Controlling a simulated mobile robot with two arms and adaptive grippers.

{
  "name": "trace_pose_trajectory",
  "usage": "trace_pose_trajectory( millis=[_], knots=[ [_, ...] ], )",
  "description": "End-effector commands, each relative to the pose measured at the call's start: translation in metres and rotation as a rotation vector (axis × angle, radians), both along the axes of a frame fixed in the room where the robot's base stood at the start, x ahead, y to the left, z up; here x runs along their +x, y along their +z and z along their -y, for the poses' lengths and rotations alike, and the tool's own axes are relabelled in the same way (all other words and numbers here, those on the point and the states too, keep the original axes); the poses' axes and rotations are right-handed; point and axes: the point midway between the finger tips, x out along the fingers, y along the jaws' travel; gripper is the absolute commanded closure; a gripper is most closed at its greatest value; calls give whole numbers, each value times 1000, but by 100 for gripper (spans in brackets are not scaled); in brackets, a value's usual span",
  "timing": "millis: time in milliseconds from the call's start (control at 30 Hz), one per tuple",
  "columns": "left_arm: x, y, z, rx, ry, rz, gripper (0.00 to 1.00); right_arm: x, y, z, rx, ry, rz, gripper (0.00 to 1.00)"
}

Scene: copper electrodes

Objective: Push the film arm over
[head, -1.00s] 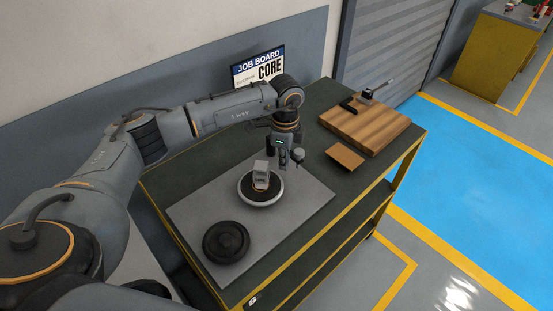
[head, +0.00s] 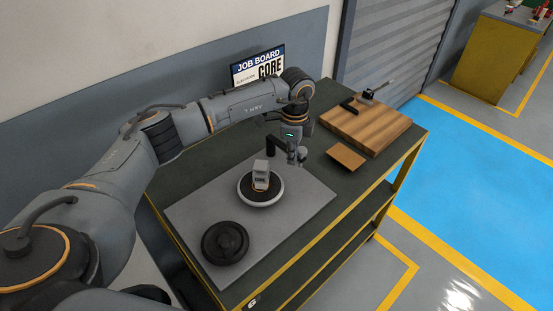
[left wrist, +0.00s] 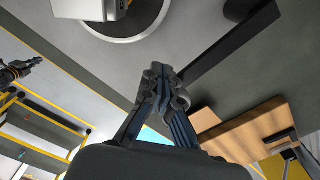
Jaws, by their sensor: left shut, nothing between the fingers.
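A black post with a dark bar (head: 271,146), which looks like the film arm, stands at the back edge of the grey mat. In the left wrist view the dark bar (left wrist: 225,50) runs down towards my fingertips. My left gripper (head: 298,160) is shut and empty, pointing down beside the bar; its fingers also show in the left wrist view (left wrist: 163,88). I cannot tell whether they touch the bar. A grey block (head: 261,174) stands on a white-rimmed round base (head: 262,201) in front of the post. My right gripper is not in view.
A black round disc (head: 225,243) lies on the grey mat (head: 292,215). A small brown plate (head: 346,157) and a wooden board (head: 390,130) with a black-and-metal fitting (head: 368,96) lie to the right. A job board sign (head: 258,67) stands behind.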

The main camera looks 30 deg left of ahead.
Motion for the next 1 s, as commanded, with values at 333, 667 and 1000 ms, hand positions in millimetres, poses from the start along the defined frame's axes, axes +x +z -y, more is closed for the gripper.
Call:
trace_pose_trajectory(
  millis=[333,667,1000],
  knots=[
    [10,-1,4,-1,0,1,100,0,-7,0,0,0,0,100],
    [20,-1,8,-1,0,1,100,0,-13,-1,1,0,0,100],
    [22,0,8,0,1,0,100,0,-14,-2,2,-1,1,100]
  ],
)
